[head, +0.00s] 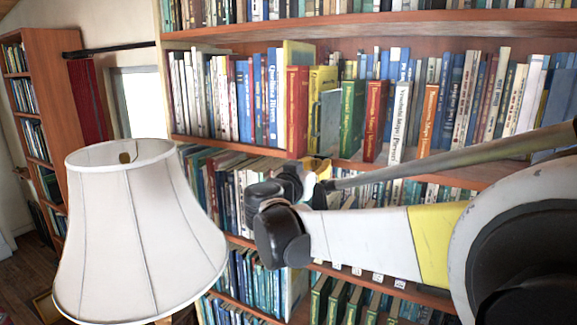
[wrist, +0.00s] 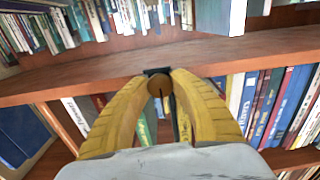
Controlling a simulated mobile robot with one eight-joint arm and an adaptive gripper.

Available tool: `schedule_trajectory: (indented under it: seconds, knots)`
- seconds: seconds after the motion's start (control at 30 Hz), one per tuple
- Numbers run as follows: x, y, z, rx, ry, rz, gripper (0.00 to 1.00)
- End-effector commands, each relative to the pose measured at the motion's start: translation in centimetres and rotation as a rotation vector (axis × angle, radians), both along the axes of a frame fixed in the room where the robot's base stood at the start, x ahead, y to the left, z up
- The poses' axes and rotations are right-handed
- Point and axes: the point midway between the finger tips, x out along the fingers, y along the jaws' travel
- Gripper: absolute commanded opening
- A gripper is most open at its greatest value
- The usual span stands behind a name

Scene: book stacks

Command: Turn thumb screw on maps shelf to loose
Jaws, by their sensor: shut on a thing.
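The thumb screw (wrist: 160,86) shows in the wrist view as a round brown knob with a dark bracket behind it, at the front edge of a wooden shelf board (wrist: 60,85). My gripper (wrist: 158,84) has its two yellow fingers closed around the knob, one on each side. In the head view my gripper (head: 318,172) is at the front of the bookcase, just under the middle shelf edge, and my own arm hides most of it. The knob cannot be made out in the head view. Any label or mark for loose is not readable.
A white lampshade (head: 140,230) stands close at the left front. Books fill the shelves; a red book (head: 297,112) and a green book (head: 352,118) stick out above my gripper. In the wrist view, books (wrist: 275,100) stand below the board at right.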

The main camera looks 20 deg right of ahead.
Motion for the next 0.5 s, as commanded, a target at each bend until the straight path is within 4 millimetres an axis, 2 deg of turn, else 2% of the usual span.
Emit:
schedule_trajectory:
  seconds: [0.5]
  knots:
    - [-0.01,0.00,-0.18,-0.233,0.298,0.000,0.00]
